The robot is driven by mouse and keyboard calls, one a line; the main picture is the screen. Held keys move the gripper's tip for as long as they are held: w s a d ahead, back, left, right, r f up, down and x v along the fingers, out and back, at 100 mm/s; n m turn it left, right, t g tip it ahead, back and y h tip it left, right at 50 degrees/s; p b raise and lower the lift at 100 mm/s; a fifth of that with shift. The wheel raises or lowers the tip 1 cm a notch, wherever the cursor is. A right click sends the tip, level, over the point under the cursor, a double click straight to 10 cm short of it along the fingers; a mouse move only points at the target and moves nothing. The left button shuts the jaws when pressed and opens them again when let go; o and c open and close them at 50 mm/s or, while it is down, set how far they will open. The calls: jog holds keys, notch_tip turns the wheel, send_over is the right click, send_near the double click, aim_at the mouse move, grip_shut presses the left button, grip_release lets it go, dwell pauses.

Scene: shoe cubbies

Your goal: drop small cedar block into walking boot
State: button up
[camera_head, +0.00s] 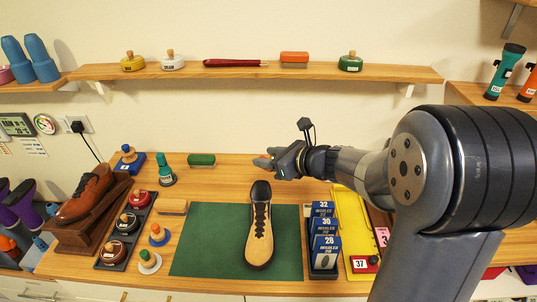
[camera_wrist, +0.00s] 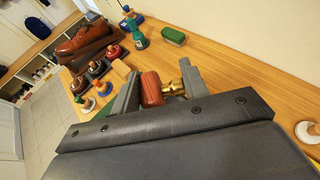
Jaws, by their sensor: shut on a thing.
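My gripper (camera_wrist: 160,90) is shut on a small reddish-brown cylindrical piece (camera_wrist: 152,88) with a brass-coloured knobbed part beside it; I take it for the cedar block. In the head view my gripper (camera_head: 268,163) is above the back of the bench, behind the shoe, and the held piece is too small to make out. A tan shoe with a dark end (camera_head: 259,230) lies on the green mat (camera_head: 205,240). A brown leather shoe (camera_head: 86,193) rests on a wooden stand at the left. I cannot tell for sure which is the walking boot.
A pale wooden block (camera_head: 172,207), polish tins in a dark tray (camera_head: 112,252) and a green brush (camera_head: 201,160) stand left of my gripper. Blue numbered boxes (camera_head: 325,240) and a yellow tray (camera_head: 352,225) stand to the right. A wall shelf (camera_head: 230,72) runs above.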

notch_tip(320, 180, down, 5)
jog(key=b, duration=0.3)
jog(key=shift+r, duration=0.1)
jog(key=o, duration=1.1)
jog(key=v, duration=1)
jog(key=shift+s+d+r+b, duration=0.1)
jog(key=shift+s+d+b, duration=0.1)
jog(key=shift+d+b, duration=0.15)
jog(key=shift+a, duration=0.15)
